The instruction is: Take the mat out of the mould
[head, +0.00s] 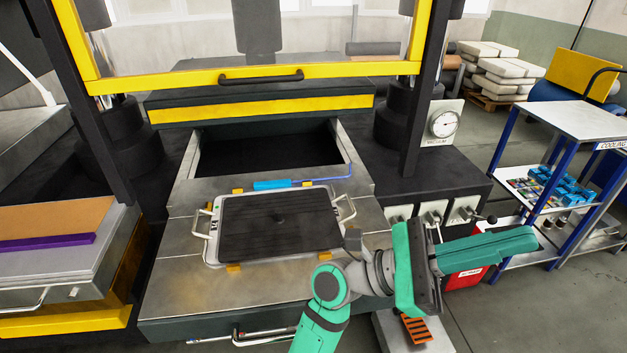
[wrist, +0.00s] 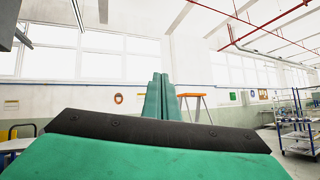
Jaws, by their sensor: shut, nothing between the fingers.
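The mould (head: 210,248) is a light metal tray with a handle on each side, lying on the metal shelf of the press. The dark mat (head: 280,222) lies flat inside the mould and fills most of it. My gripper (head: 535,238) is to the right of the mould, apart from it, with its fingers pointing right. In the wrist view my gripper's green fingers (wrist: 161,85) are together with nothing between them, against the wall and windows.
A yellow-framed guard (head: 340,70) with a black handle stands raised above the press opening. A blue cylinder (head: 272,185) lies behind the mould. A blue-framed trolley (head: 575,120) stands at right. A bench with a purple bar (head: 45,243) is at left.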

